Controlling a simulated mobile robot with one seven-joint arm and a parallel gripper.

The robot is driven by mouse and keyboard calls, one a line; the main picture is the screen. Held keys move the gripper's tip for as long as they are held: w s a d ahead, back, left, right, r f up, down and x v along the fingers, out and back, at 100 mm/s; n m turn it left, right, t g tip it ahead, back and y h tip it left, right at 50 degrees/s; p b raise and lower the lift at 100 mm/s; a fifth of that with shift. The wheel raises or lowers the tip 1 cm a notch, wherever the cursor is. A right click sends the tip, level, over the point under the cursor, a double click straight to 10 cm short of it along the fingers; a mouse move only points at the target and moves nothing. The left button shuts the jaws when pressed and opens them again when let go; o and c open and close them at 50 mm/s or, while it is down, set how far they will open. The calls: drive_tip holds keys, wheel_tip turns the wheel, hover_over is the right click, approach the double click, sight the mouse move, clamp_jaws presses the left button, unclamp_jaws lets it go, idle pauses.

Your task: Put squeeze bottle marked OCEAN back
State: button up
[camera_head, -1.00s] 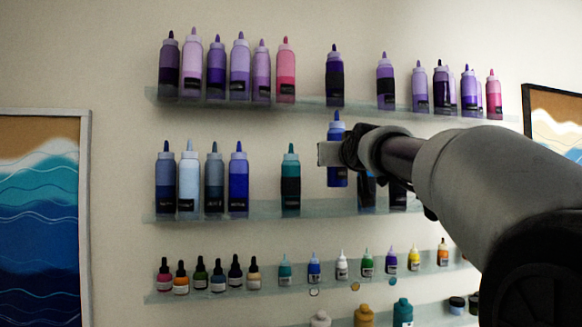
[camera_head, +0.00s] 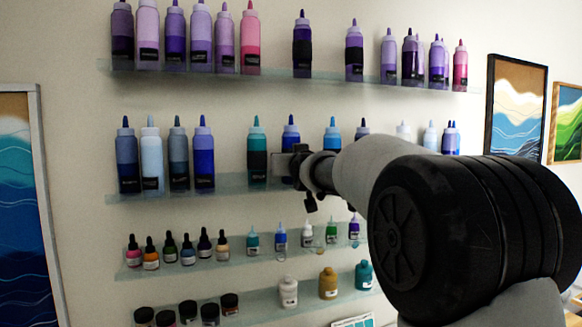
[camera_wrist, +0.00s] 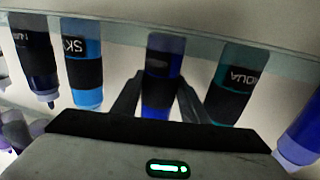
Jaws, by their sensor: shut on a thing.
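My gripper (camera_head: 298,165) is shut on a dark blue squeeze bottle (camera_head: 291,137) at the second shelf (camera_head: 225,184). In the wrist view, which looks inverted, the bottle (camera_wrist: 158,64) stands between the two fingers (camera_wrist: 158,100). Its dark label cannot be read. A teal bottle marked AQUA (camera_wrist: 236,80) is on one side and a bright blue one marked SKY (camera_wrist: 83,62) on the other, with gaps between. In the head view, the teal bottle (camera_head: 257,152) is left and the bright blue one (camera_head: 333,134) right. The held bottle's base is level with its neighbours, at the shelf; contact is unclear.
Purple and pink bottles line the upper shelf (camera_head: 280,78). Several blue-grey bottles (camera_head: 178,155) stand left of the teal one. Small dropper bottles (camera_head: 187,250) and jars (camera_head: 230,303) are below. My arm hides part of the right shelves.

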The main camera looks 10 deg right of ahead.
drive_tip(key=shift+w, duration=0.15)
drive_tip(key=shift+f, duration=0.15)
drive_tip(key=shift+f+b, duration=0.1)
drive_tip(key=shift+b, duration=0.2)
drive_tip(key=o, duration=1.1)
drive_tip(key=shift+c, duration=0.2)
drive_tip(key=shift+r+p, duration=0.35)
drive_tip(key=shift+p, duration=0.1)
drive_tip(key=s+b, duration=0.4)
drive_tip(key=s, duration=0.8)
drive_tip(key=s+f+g, duration=1.2)
drive_tip(key=s+f, duration=1.9)
drive_tip(key=s, duration=0.5)
drive_tip(key=shift+f, duration=0.35)
